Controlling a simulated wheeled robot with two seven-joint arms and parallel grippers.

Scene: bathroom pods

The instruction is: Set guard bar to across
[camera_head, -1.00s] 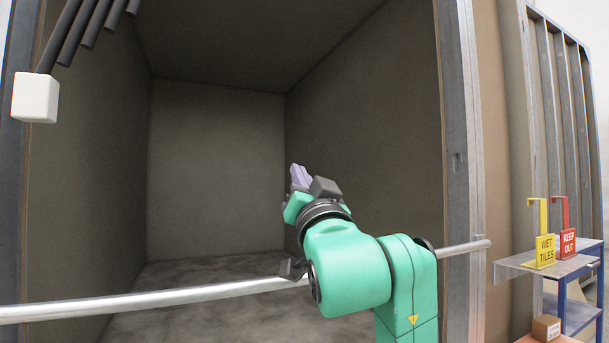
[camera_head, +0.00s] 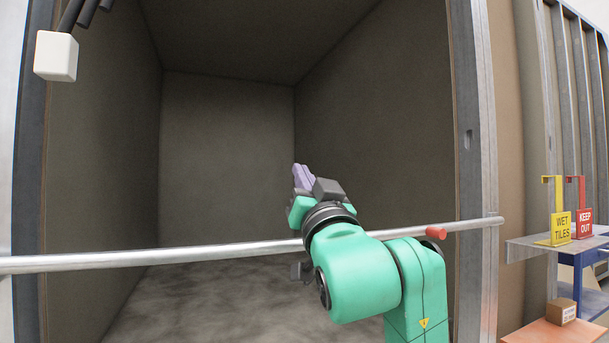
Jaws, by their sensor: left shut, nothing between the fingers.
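The guard bar (camera_head: 180,254) is a silver round bar that spans the pod's opening almost level, from the left picture edge to the metal post on the right. A red knob (camera_head: 436,233) shows on or just in front of it, near its right end. My green arm hides part of the bar. My left gripper (camera_head: 302,177), with purple fingers, is shut and empty. It shows above the bar in the picture, pointing toward the pod's inside; I cannot tell whether my arm touches the bar. My right gripper is out of view.
The pod's right post (camera_head: 478,180) stands beside a shelf (camera_head: 540,246) with a yellow WET TILES sign (camera_head: 561,228) and a red KEEP OUT sign (camera_head: 585,224). A cardboard box (camera_head: 561,311) sits lower. A white block (camera_head: 55,56) hangs at upper left. The pod is empty.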

